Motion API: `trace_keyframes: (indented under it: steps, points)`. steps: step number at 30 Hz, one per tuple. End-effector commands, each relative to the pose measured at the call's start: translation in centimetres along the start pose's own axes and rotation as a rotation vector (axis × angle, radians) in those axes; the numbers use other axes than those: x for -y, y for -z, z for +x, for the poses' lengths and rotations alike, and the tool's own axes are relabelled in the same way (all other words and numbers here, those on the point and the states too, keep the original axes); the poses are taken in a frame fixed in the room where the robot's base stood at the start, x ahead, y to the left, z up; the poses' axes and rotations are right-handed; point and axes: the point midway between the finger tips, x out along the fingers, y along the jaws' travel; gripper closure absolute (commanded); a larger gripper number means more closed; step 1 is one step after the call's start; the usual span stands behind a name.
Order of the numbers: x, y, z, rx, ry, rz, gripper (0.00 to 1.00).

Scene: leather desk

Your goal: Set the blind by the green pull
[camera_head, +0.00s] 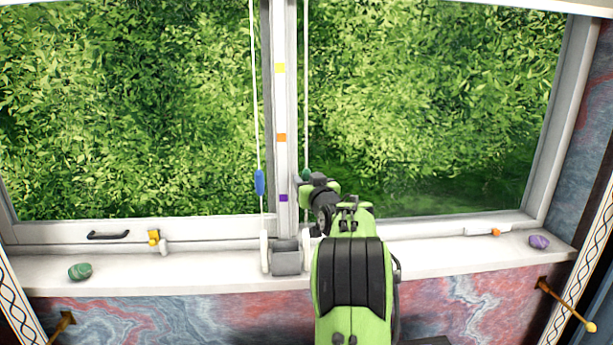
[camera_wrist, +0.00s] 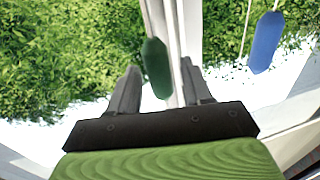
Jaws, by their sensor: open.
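The dark green pull (camera_head: 305,174) hangs on a white cord just right of the window's centre post, partly hidden by my arm. In the wrist view the green pull (camera_wrist: 156,66) shows between my two fingers, with a gap on each side. My gripper (camera_wrist: 158,74) is open around it or just short of it; the depth is hard to tell. In the head view the gripper is mostly hidden behind my wrist. The blue pull (camera_head: 260,182) hangs left of the post, and shows at upper right in the wrist view (camera_wrist: 266,42).
The centre post carries a yellow mark (camera_head: 280,68), an orange mark (camera_head: 281,137) and a purple mark (camera_head: 283,198). A grey block (camera_head: 287,258) stands on the sill (camera_head: 210,270) below the post. A green stone (camera_head: 80,271) and a purple stone (camera_head: 539,242) lie at the sill's ends.

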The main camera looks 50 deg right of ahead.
Motion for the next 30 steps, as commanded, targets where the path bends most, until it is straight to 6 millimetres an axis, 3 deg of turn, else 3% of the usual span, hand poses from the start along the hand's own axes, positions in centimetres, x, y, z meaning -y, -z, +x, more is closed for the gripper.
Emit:
trace_keyframes:
  steps: [4, 11, 21, 30]
  points:
    - [0.05, 0.04, 1.19, -0.001, 0.001, 0.000, 0.51]
    - [0.02, -0.01, 1.26, -0.001, 0.000, 0.000, 0.51]
    - [0.01, -0.01, 1.22, 0.000, 0.000, 0.000, 1.00]
    - [0.01, 0.34, 1.21, -0.001, 0.000, 0.000, 1.00]
